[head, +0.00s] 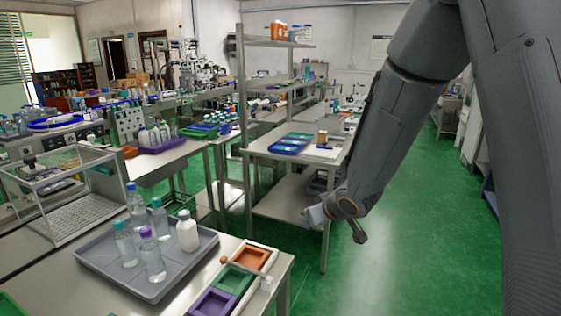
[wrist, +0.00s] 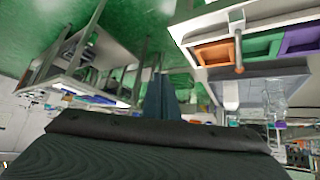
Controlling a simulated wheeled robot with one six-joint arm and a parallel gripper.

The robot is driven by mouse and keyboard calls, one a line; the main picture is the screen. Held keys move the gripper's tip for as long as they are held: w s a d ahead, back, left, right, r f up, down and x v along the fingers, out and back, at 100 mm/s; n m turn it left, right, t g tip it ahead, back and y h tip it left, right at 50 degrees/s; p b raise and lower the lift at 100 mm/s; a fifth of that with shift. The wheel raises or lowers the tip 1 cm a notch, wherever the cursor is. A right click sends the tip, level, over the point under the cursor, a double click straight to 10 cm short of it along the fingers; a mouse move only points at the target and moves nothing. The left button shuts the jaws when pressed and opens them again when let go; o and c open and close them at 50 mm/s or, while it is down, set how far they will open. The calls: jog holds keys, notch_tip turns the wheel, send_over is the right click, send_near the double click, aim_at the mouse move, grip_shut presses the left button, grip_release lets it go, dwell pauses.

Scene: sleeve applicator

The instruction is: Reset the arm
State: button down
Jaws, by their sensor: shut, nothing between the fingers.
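My gripper (head: 358,234) hangs at the end of my grey arm, over the green floor right of the near bench and clear of everything. In the wrist view my gripper (wrist: 160,95) has its fingers together, with nothing between them. The arm comes down from the upper right in the head view and bends at the elbow, with its wrist low near the middle.
The near bench holds a grey tray (head: 95,258) with several bottles. Beside it is a rack with orange (head: 250,257), green (head: 234,279) and purple (head: 211,303) compartments and an orange-ended rod across it. A shelved bench (head: 262,150) stands behind. Floor (head: 400,250) at right is clear.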

jog(key=s+d+m+g+h, duration=0.2)
jog(key=s+d+m+h, duration=0.1)
jog(key=s+d, duration=0.55)
jog(key=s+d+m+g, duration=0.1)
jog(key=s+d+g, duration=0.1)
jog(key=s, duration=0.6)
jog(key=s+d+m+g, duration=0.2)
jog(key=s, duration=0.6)
jog(key=shift+s+g+h, duration=0.15)
jog(key=shift+g+h, duration=0.15)
jog(key=shift+h, duration=0.1)
jog(key=shift+f, duration=0.1)
